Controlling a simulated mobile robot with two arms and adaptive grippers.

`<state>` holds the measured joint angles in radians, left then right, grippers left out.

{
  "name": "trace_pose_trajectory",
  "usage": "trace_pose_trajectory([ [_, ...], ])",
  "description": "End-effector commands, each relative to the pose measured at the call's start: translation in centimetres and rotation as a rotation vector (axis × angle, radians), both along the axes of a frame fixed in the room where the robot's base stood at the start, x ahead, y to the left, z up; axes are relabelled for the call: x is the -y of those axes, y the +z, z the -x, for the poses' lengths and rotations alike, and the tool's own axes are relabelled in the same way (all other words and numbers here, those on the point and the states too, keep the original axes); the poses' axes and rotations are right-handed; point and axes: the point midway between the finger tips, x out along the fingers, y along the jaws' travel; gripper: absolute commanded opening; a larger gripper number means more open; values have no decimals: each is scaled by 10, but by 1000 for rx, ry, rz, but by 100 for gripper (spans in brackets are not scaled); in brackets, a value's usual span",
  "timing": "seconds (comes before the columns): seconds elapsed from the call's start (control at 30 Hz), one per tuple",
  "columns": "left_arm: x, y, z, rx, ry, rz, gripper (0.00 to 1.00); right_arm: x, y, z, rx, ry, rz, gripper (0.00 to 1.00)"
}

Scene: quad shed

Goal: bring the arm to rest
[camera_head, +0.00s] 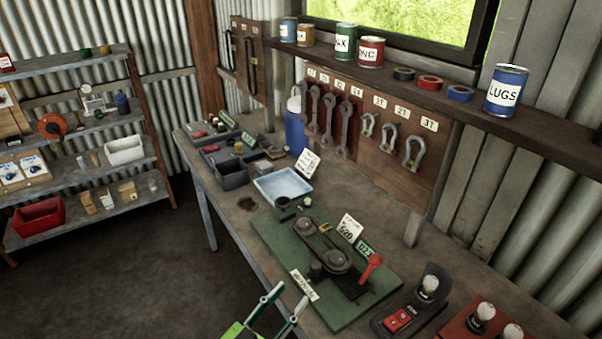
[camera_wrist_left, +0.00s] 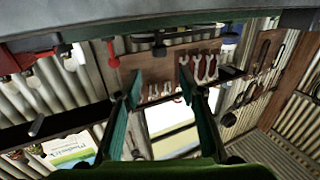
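My left gripper (camera_head: 290,294) comes in at the bottom of the head view, in front of the workbench's near edge. Its two teal fingers stand apart with nothing between them. In the left wrist view the same gripper (camera_wrist_left: 160,82) shows both fingers spread, with an empty gap. The picture there looks upside down, with the bench edge along the top. The gripper looks clear of the bench items, though its exact distance from the bench edge is hard to tell. My right gripper is not in view.
The workbench holds a green base plate (camera_head: 272,232) with a red-handled lever (camera_head: 371,265), a blue-white tray (camera_head: 264,183) and a black device with a red switch (camera_head: 398,320). A tool board (camera_head: 372,166) hangs behind. Shelving (camera_head: 75,136) stands left; the floor (camera_head: 120,270) between is clear.

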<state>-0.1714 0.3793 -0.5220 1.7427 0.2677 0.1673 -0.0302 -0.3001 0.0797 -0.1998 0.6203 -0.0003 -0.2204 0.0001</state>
Motion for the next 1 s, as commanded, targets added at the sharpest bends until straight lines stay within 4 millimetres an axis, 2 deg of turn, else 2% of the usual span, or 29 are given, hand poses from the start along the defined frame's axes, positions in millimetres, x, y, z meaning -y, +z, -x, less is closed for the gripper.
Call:
trace_pose_trajectory([
  [0.13,1,-4,2,-38,7,-18,36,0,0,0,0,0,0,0],
  [0.27,-1,-15,10,-147,26,-69,36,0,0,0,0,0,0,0],
  [0.47,-22,-40,38,-388,85,-188,36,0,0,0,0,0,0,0],
  [0.57,-40,-51,60,-516,122,-247,36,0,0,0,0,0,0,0],
  [0.7,-72,-63,98,-700,183,-324,36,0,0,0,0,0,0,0],
  [1.0,-125,-69,175,-999,290,-426,36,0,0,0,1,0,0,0],
])
